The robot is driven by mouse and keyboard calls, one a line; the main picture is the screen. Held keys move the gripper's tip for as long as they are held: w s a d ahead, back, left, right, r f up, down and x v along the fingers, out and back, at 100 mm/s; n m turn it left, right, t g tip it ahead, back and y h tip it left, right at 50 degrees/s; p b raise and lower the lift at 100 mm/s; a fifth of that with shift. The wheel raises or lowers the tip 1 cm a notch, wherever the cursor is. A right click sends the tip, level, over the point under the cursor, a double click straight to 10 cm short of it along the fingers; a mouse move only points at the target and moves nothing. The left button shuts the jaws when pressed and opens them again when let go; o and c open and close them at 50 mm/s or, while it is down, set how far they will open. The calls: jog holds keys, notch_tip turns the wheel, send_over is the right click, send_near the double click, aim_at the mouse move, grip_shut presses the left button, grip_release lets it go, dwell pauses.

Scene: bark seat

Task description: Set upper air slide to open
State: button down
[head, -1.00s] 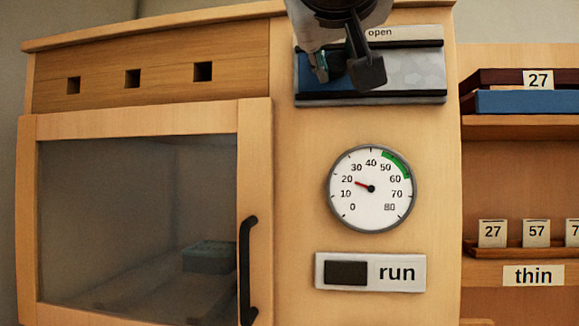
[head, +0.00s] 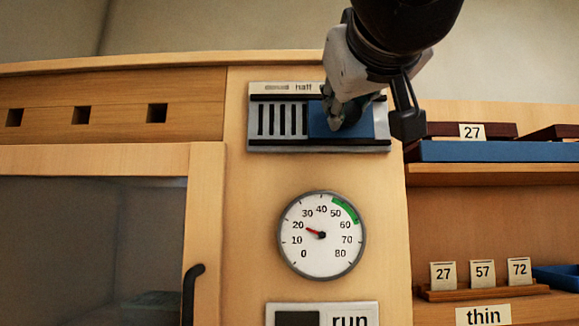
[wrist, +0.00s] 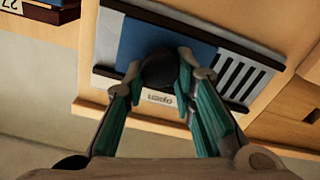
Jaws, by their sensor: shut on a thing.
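The upper air slide is a panel (head: 258,148) high on the wooden front, with a blue sliding plate (head: 366,132) between dark rails. The plate stands right of the middle of the panel, and several open vent slots (head: 282,119) show to its left. In the wrist view the blue plate (wrist: 135,38) carries a dark round knob (wrist: 160,70). My gripper (wrist: 163,80) is shut on this knob. In the head view my gripper (head: 346,118) covers part of the plate. The word "half" (head: 303,87) shows above the slots; "open" shows inverted in the wrist view (wrist: 160,98).
A round gauge (head: 321,235) below has its red needle near 20. A run panel (head: 323,314) is under it. A glass door with a black handle (head: 191,290) is at left. Shelves (head: 470,175) with a blue tray (head: 490,151) stand close on the right.

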jog(key=shift+w+d+f+h, duration=0.3)
jog(key=shift+w+d+f, duration=0.1)
jog(key=shift+f, duration=0.15)
jog(key=c, duration=1.3)
grip_release()
jog(key=shift+d, duration=0.15)
jog(key=shift+r, duration=0.15)
jog(key=shift+s+a, duration=0.1)
jog(key=shift+a, duration=0.1)
jog(key=shift+s+r, duration=0.1)
jog(key=shift+s, duration=0.1)
jog(key=s, duration=1.1)
jog(key=shift+s+a, duration=0.2)
jog(key=shift+s, duration=0.05)
